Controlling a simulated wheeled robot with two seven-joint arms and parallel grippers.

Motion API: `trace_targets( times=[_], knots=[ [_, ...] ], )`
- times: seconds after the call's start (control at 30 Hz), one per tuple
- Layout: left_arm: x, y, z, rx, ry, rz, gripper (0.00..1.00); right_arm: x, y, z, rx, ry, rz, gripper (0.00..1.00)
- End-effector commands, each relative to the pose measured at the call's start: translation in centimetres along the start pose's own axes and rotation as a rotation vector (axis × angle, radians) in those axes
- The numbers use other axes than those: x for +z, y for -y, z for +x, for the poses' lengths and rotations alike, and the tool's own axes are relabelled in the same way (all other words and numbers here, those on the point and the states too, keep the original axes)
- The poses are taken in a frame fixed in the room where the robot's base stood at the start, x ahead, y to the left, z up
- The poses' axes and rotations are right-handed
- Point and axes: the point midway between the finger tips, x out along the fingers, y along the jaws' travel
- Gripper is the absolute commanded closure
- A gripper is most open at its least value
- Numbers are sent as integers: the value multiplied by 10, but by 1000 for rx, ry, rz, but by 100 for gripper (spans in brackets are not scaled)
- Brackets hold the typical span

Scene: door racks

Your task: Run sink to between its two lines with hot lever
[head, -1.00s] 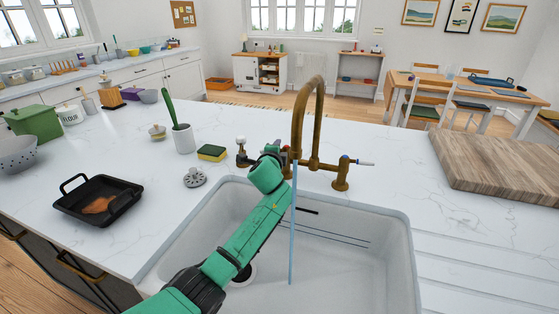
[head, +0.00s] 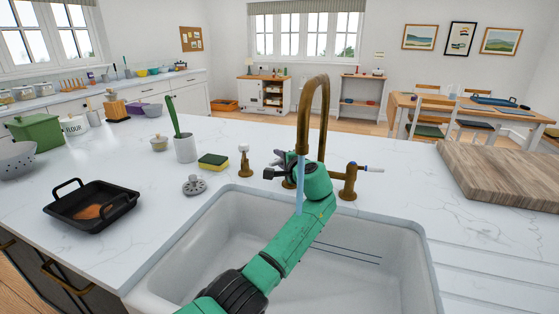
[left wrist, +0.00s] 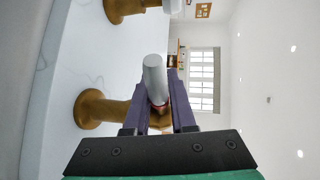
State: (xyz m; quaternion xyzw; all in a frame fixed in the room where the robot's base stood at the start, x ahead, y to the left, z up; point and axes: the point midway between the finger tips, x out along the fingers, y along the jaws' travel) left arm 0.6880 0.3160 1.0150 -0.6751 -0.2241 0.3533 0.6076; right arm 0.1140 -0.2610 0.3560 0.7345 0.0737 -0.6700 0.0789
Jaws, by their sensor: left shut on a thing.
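The brass tap (head: 324,115) stands behind the white sink (head: 215,240). A blue stream of water (head: 299,190) falls from its spout; my left arm hides the lower part. My left gripper (head: 278,162) is at the tap's left side. In the left wrist view, the left gripper (left wrist: 160,95) is shut on the hot lever (left wrist: 154,75), a pale rod with a red ring. The blue-marked cold lever (head: 368,169) points right. Two dark lines (head: 347,252) run along the sink's inner wall. The drain is hidden, and I cannot make out a water surface. My right gripper is not in view.
A short brass fitting with a pale top (head: 245,161) stands left of my gripper. A sponge (head: 213,161), a drain strainer (head: 194,185), a white cup (head: 185,148) and a black pan (head: 92,207) are on the counter. A wooden board (head: 505,175) lies to the right.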

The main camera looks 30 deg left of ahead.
Motion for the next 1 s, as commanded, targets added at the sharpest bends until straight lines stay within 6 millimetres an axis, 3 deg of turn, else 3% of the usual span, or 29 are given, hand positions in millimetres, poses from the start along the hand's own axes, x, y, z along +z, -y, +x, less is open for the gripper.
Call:
trace_targets(
  times=[0.3, 0.33, 0.4, 0.77, 1.0],
  knots=[
    [0, -3, 0, 5, 1, 2, 100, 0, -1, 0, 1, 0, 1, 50],
    [0, -3, 0, 5, 1, 2, 65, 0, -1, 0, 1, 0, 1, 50],
    [0, -2, 0, 5, 1, 2, 47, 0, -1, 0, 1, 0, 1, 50],
    [-1, 0, -4, 2, -2, 1, 47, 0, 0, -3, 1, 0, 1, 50],
    [-1, 4, -42, 3, -4, 1, 47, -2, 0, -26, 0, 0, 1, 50]
  ],
)
